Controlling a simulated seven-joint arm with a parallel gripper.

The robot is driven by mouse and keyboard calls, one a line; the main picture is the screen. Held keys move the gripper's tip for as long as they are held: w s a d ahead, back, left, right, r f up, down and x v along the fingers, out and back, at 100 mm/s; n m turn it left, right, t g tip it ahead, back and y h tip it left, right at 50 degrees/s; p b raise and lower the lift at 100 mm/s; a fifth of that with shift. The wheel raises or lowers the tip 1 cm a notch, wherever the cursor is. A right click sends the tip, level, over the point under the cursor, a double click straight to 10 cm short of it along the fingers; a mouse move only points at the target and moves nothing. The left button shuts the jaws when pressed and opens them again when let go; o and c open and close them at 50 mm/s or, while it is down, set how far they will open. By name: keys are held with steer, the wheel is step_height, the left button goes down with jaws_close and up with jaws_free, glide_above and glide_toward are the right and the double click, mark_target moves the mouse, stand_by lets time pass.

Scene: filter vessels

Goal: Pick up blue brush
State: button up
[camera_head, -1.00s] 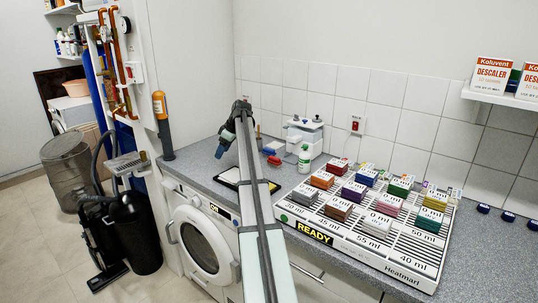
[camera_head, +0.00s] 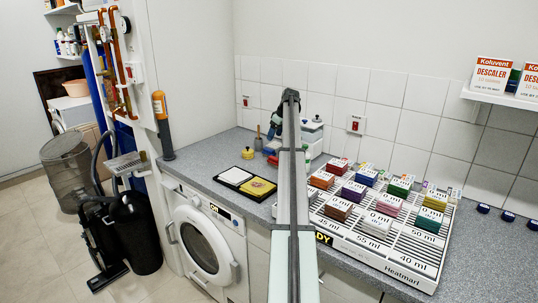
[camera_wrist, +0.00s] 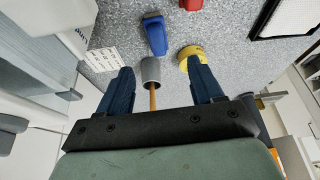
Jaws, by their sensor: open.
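A blue object, which I take for the blue brush (camera_wrist: 155,35), lies on the speckled counter beyond my fingertips in the wrist view. In the head view a small blue patch (camera_head: 270,149) shows beside my arm. My gripper (camera_wrist: 163,68) is open, its two dark blue fingers apart with nothing held. A grey cylinder (camera_wrist: 150,72) with a wooden stick shows between the fingers, nearer than the blue object. I cannot tell whether it touches them. In the head view my gripper (camera_head: 275,128) hangs over the back of the counter, partly hidden by my arm.
A yellow round container (camera_wrist: 191,54) is close to the right finger in the wrist view. A red object (camera_head: 272,161) lies near the blue one. A black-framed tray (camera_head: 225,179) is in front. A rack with colored boxes (camera_head: 400,250) fills the right counter.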

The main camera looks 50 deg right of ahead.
mark_target(269, 149)
steer(key=x, duration=0.6)
steer(key=shift+x, duration=2.55)
steer(key=shift+s+d, duration=0.1)
steer(key=shift+d, duration=0.1)
steer(key=c, duration=1.2)
